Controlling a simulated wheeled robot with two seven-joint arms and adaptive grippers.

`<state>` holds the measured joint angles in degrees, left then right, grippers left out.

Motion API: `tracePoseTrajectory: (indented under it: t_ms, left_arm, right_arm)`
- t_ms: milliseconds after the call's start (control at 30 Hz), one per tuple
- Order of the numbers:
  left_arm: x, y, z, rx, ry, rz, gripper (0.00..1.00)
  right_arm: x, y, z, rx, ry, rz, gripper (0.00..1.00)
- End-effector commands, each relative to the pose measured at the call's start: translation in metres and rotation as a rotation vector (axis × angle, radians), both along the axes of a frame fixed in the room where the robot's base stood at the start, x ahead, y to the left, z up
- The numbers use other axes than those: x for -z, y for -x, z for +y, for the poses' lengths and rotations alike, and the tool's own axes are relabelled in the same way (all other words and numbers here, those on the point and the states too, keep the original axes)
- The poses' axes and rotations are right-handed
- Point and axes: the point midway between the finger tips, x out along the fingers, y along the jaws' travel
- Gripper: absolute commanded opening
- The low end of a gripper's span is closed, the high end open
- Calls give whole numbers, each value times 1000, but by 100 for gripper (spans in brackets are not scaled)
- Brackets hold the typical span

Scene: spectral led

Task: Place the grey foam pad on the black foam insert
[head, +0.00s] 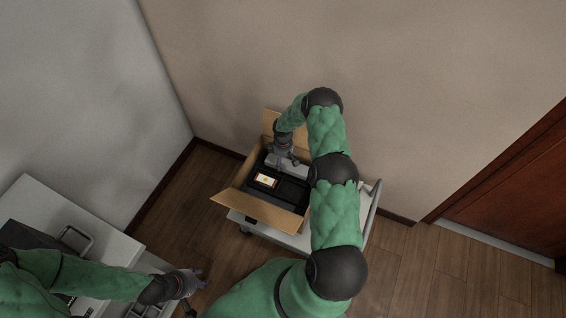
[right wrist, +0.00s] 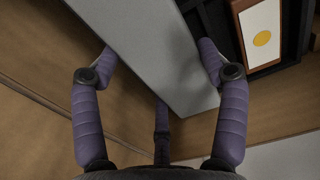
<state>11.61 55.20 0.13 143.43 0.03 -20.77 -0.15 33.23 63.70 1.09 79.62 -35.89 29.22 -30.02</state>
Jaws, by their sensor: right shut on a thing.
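The grey foam pad (right wrist: 150,50) is a long flat grey slab between the fingers of my right gripper (right wrist: 160,62) in the right wrist view. That gripper (head: 284,160) is shut on the pad. In the head view the pad (head: 299,170) is over the back part of the open cardboard box. The black foam insert (head: 290,190) lies in the box, in front of the pad. Its dark edge (right wrist: 215,22) shows beside the pad in the right wrist view. I cannot tell whether the pad touches it. My left gripper (head: 197,289) is open and empty at lower left.
The cardboard box (head: 267,214) has its flaps spread and stands on a white cart (head: 300,241). A framed white card with an orange spot (head: 265,180) sits in the insert's left part. A white cabinet (head: 75,215) stands at left. Walls are close behind the box.

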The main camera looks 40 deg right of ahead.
Motion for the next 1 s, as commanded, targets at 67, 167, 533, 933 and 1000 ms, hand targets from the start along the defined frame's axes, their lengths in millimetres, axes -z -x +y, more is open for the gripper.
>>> tracePoseTrajectory:
  t_ms: [67, 167, 533, 933, 1000]
  left_arm:
    - [7, 0, 0, 0, 0, 1, 40]
    - [6, 0, 0, 0, 0, 1, 40]
    - [8, 0, 0, 0, 0, 0, 40]
    - [7, 0, 0, 0, 0, 0, 40]
    - [5, 0, 0, 0, 0, 0, 40]
  right_arm:
    - [10, -1, 0, 0, 0, -1, 54]
    - [10, -1, -1, 0, 1, -2, 54]
    - [12, 0, -1, 1, 1, -2, 94]
    - [11, 0, 0, 1, 1, -2, 98]
    - [9, 0, 0, 1, 1, -2, 98]
